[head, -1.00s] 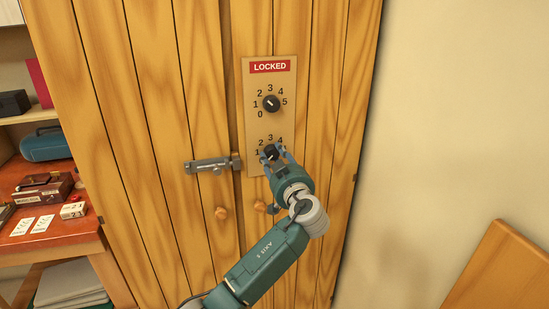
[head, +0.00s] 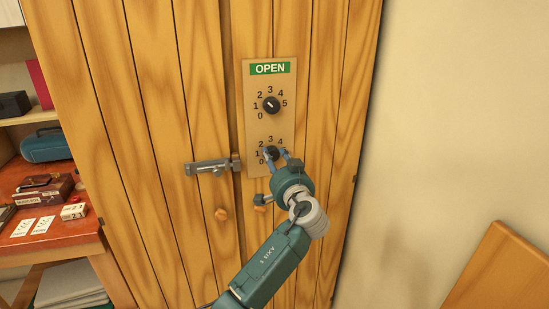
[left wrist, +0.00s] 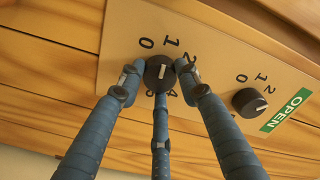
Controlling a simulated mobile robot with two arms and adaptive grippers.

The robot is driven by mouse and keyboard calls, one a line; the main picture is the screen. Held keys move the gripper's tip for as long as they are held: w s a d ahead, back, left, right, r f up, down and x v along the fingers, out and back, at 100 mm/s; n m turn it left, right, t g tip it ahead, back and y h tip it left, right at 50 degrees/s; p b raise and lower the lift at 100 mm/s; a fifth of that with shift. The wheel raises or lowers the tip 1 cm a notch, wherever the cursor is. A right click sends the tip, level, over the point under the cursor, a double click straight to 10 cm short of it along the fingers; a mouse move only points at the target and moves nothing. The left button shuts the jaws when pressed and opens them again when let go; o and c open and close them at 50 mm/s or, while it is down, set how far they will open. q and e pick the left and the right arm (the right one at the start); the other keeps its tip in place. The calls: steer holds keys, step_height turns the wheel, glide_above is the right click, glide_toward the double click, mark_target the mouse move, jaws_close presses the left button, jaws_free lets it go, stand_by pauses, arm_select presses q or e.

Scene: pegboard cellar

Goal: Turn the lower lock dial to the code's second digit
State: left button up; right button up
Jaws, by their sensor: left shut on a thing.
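The lower lock dial (head: 270,153) is a black knob on a tan plate (head: 257,127) on the wooden cabinet door. My left gripper (head: 279,158) has its blue fingers around this dial and is shut on it. In the left wrist view the lower dial (left wrist: 159,74) sits between the fingertips, its white mark pointing roughly toward the 1. Fingers hide some of its numbers. The upper dial (head: 271,104) is free, its mark pointing up and left, roughly toward the 2. The sign (head: 270,69) above it is green and reads OPEN. My right gripper is not in view.
A reddish desk (head: 75,234) at the left holds cards, a brown box and a white block (head: 73,211).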

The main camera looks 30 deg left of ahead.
arm_select(q)
steer(key=shift+m, duration=0.6)
steer(key=o, duration=1.2)
steer(key=shift+c, duration=0.2)
steer(key=v, duration=1.2)
steer(key=shift+f, duration=0.15)
